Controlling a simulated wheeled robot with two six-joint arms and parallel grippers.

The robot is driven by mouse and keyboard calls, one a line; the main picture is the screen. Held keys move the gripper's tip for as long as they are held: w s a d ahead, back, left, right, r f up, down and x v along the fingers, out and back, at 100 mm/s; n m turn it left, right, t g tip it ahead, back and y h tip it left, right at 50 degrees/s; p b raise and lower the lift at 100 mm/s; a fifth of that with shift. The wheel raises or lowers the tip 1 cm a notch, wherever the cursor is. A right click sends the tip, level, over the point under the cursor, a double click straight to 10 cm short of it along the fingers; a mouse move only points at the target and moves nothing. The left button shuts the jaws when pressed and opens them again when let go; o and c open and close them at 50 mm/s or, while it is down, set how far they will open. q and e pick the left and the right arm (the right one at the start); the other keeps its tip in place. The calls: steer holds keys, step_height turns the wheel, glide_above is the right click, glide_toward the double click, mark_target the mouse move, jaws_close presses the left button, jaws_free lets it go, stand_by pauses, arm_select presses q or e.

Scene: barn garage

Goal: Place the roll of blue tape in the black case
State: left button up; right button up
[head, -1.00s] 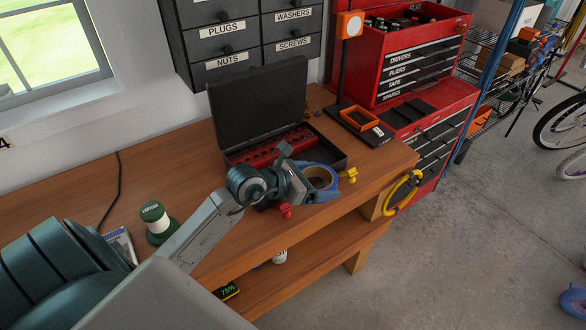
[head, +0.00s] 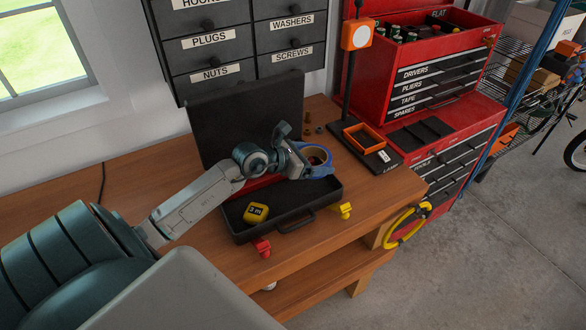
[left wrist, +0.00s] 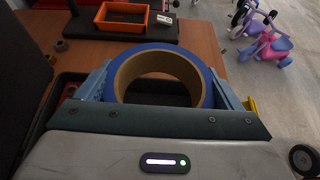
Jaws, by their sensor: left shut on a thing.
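The black case (head: 326,190) lies open on the wooden bench, its lid (head: 245,120) standing up at the back. A yellow tape measure (head: 256,212) lies in its front left part, and a red insert (head: 262,183) shows partly behind my arm. My left gripper (head: 316,170) is shut on the roll of blue tape (head: 326,160) and holds it above the case's right rear part. In the left wrist view the roll (left wrist: 162,55) sits between both fingers, its brown core facing the camera. The gap below it cannot be judged exactly. My right gripper is out of view.
A lamp base (head: 378,161) with an orange tray (head: 364,138) stands right of the case. A red clamp (head: 262,248) and a yellow clamp (head: 345,210) sit at the bench's front edge. Black drawers (head: 235,45) hang behind; a red tool chest (head: 440,80) stands right.

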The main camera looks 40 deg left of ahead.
arm_select(q)
steer(key=shift+w, duration=0.15)
steer(key=p, duration=0.1)
glide_above(312, 188)
step_height(312, 188, down, 5)
steer(key=shift+f, duration=0.35)
step_height(312, 188, down, 4)
steer(key=shift+r+p, duration=0.1)
steer(key=shift+p, duration=0.2)
steer(key=shift+f, duration=0.2)
steer(key=o, duration=0.8)
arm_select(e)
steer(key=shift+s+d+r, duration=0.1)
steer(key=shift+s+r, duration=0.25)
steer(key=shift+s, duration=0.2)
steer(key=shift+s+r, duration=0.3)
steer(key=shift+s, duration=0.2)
arm_select(q)
steer(key=shift+o, duration=0.2)
